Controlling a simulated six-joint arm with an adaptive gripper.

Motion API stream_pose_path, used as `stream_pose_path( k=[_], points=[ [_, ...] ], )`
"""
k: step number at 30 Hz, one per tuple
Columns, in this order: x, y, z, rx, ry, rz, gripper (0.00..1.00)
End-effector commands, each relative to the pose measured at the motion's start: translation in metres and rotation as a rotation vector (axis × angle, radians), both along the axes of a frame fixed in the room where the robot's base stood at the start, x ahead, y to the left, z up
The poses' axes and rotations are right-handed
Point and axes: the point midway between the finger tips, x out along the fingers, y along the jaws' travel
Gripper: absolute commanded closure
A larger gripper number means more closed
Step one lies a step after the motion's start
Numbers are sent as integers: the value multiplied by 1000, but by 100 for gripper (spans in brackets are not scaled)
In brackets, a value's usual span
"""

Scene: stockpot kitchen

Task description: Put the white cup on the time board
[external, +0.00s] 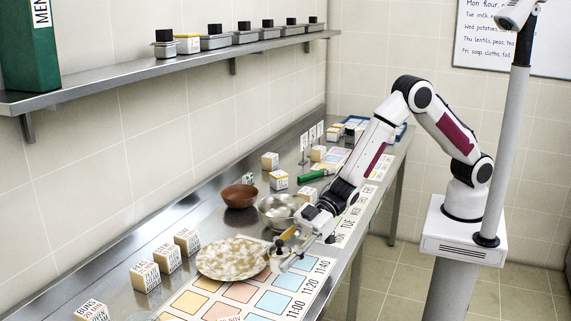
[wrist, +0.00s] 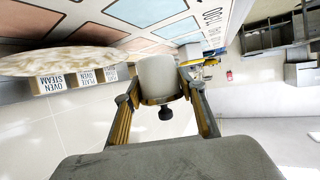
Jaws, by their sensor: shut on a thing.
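The white cup (wrist: 157,76) is between the two fingers of my gripper (wrist: 160,98) in the wrist view, and the fingers are shut on it. In the external view my gripper (external: 282,254) is low over the counter, beside the plate. The cup is hard to make out there behind the fingers. The time board (external: 273,303) lies on the counter with blue and tan squares and printed times such as 11:00, 11:20 and 11:40. My gripper is at its far part. The board also shows at the top of the wrist view (wrist: 179,28). I cannot tell whether the cup touches it.
A large speckled plate (external: 232,258) lies beside my gripper, over part of the board. A metal bowl (external: 281,210) and a brown bowl (external: 240,196) stand behind. Several labelled blocks (external: 167,258) stand at the left. A wall shelf (external: 160,71) runs above.

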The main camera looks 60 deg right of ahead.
Motion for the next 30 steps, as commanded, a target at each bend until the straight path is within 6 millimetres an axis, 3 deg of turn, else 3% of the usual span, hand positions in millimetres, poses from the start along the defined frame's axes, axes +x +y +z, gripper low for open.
stream_pose_path(
  k=[4, 17, 30],
  points=[
    [0, 0, -9, 1, 0, 0, 85],
    [0, 0, -13, 2, -1, 0, 85],
    [0, 0, -46, 1, -2, 0, 85]
  ],
)
